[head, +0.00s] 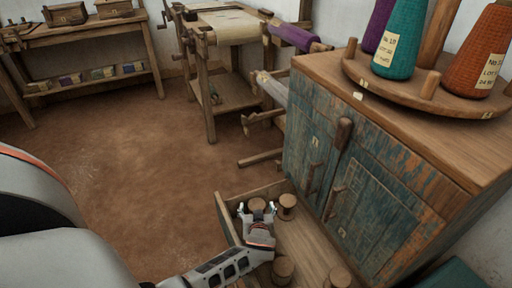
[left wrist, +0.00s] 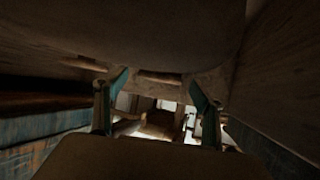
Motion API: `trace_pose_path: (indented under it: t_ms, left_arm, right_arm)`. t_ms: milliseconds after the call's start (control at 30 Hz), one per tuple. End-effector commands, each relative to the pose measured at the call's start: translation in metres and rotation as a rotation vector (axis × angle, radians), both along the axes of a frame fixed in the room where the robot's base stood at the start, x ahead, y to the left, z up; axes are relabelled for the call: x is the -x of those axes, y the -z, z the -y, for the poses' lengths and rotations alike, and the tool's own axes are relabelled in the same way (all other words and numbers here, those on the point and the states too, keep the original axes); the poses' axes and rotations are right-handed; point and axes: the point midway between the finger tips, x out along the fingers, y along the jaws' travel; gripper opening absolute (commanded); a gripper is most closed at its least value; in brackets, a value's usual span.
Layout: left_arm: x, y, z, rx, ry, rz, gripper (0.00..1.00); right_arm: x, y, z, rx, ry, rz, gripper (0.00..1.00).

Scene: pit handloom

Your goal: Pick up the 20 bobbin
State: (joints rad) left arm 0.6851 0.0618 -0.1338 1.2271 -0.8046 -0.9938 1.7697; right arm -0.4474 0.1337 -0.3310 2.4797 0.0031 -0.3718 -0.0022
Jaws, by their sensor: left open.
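An open wooden drawer (head: 228,222) at the cabinet's foot holds several round wooden bobbins. One bobbin (head: 256,205) stands at my left gripper (head: 257,208), another bobbin (head: 287,206) just to its right, and a third bobbin (head: 283,270) lower down. No number is readable on them, so I cannot tell which is the 20 bobbin. My left gripper is open, its fingertips on either side of the first bobbin; contact is unclear. The left wrist view is dark, with the spread fingers of the left gripper (left wrist: 157,108) and wooden surfaces around them. My right gripper is not in view.
A worn blue-green cabinet (head: 360,185) stands right of the drawer. On its top, a round wooden rack (head: 425,92) carries a teal cone (head: 402,40), an orange cone (head: 485,50) and a purple one. A loom (head: 215,70) stands behind. The earthen floor at left is clear.

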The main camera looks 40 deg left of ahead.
Motion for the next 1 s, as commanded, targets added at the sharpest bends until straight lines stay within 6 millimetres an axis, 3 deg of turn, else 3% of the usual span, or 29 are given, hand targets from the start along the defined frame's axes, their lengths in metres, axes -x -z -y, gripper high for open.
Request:
trace_pose_path:
  t_ms: [300, 367, 533, 833, 1000]
  left_arm:
    - [0.000, 0.000, 0.001, 0.000, 0.000, 0.000, 0.69]
    - [0.000, 0.000, 0.001, 0.000, 0.000, 0.000, 0.56]
    - [0.000, 0.001, 0.001, 0.000, 0.000, 0.000, 0.13]
    - [0.000, -0.001, 0.001, 0.000, 0.000, 0.001, 0.13]
    - [-0.002, -0.014, 0.001, 0.001, -0.002, 0.006, 0.13]
  right_arm:
    - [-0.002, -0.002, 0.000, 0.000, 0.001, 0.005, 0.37]
    - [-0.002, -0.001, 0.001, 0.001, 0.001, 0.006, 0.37]
    - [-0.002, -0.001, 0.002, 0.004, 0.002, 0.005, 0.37]
    - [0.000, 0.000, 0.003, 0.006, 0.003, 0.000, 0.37]
    - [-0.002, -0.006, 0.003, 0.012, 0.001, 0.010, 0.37]
